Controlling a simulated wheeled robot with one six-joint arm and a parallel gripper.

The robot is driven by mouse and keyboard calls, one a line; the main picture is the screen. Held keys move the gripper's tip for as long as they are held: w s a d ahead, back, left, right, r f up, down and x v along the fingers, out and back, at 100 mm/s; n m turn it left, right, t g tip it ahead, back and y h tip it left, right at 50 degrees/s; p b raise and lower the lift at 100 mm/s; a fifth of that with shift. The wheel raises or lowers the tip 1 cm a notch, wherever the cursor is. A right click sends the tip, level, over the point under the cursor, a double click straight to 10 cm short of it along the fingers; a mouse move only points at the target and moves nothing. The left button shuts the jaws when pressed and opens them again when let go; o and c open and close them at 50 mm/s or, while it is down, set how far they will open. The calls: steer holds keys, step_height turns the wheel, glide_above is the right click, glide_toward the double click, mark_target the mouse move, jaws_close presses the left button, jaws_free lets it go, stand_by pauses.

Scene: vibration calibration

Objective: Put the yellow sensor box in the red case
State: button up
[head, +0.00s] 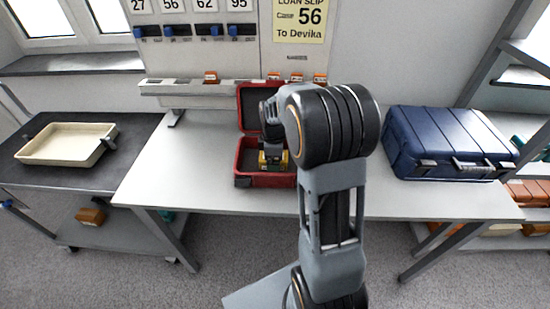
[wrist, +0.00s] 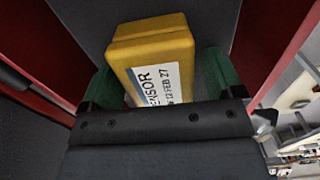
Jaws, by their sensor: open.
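The red case (head: 243,181) stands open on the white table, its lid (head: 250,94) raised at the back. The yellow sensor box (wrist: 150,50) lies inside the case, over its dark floor, with a white label reading "SENSOR" and "12 FEB 27". A bit of the yellow box also shows in the head view (head: 284,161), mostly hidden by my gripper (head: 272,153). In the wrist view my gripper (wrist: 160,82) is open, with green-padded fingers on either side of the box.
A blue hard case (head: 440,140) stands on the table (head: 200,150) at the right. A cream tray (head: 65,145) sits on a dark cart at the left. A wall board shows slip "Case 56" (head: 299,20). The table left of the red case is clear.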

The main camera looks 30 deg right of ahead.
steer(key=shift+r, duration=0.1)
step_height(320, 180, up, 11)
steer(key=p, duration=0.1)
steer(key=s+a+m+t, duration=0.1)
steer(key=s+a+m, duration=0.3)
steer(key=s+m, duration=0.2)
steer(key=s+a+f+m+t, duration=0.1)
steer(key=s+a+m, duration=0.4)
steer(key=s, duration=0.5)
steer(key=shift+a+f+m+t, duration=0.15)
steer(key=shift+m+t, duration=0.45)
step_height(320, 180, up, 7)
steer(key=p, duration=0.6)
steer(key=shift+c, duration=0.3)
